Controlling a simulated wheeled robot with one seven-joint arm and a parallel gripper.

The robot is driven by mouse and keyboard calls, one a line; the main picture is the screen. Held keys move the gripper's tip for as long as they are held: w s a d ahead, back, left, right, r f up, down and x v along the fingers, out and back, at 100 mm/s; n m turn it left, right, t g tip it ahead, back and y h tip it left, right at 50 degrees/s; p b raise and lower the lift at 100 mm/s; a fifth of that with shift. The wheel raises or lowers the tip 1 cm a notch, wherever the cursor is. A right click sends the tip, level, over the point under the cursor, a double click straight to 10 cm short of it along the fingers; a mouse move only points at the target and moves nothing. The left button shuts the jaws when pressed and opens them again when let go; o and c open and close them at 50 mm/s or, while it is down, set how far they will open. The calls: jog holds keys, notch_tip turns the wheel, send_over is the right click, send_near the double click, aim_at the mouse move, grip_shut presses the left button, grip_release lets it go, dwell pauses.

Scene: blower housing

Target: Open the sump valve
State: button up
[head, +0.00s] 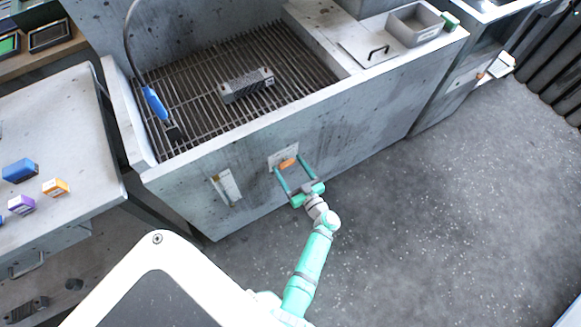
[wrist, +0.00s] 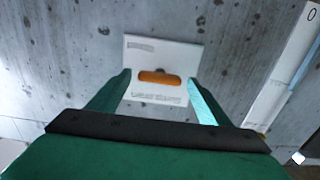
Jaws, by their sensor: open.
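The sump valve appears as an orange handle (head: 287,163) on a white labelled plate (head: 279,154) on the front wall of the concrete basin. In the wrist view the orange handle (wrist: 158,77) lies horizontal in the middle of the plate (wrist: 165,55); the plate's lettering is too blurred to read. My gripper (head: 293,169) is open, its two teal fingers pointing at the wall. In the wrist view the fingertips (wrist: 160,78) stand to either side of the handle with gaps between. I cannot tell how far the tips are from the wall.
A second white plate (head: 226,187) is on the wall to the left. The basin has a dark grate (head: 200,95) with a metal block (head: 246,85) on it. A table (head: 60,130) with small boxes stands left. The floor (head: 440,230) at right is clear.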

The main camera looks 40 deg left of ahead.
jog(key=shift+s, duration=0.1)
jog(key=c, duration=1)
jog(key=shift+d, duration=0.1)
jog(key=shift+c, duration=0.2)
jog(key=n, duration=0.4)
jog(key=shift+s+f+n, duration=0.1)
jog(key=shift+n, duration=0.3)
jog(key=shift+f+n, duration=0.2)
jog(key=shift+n, duration=6.3)
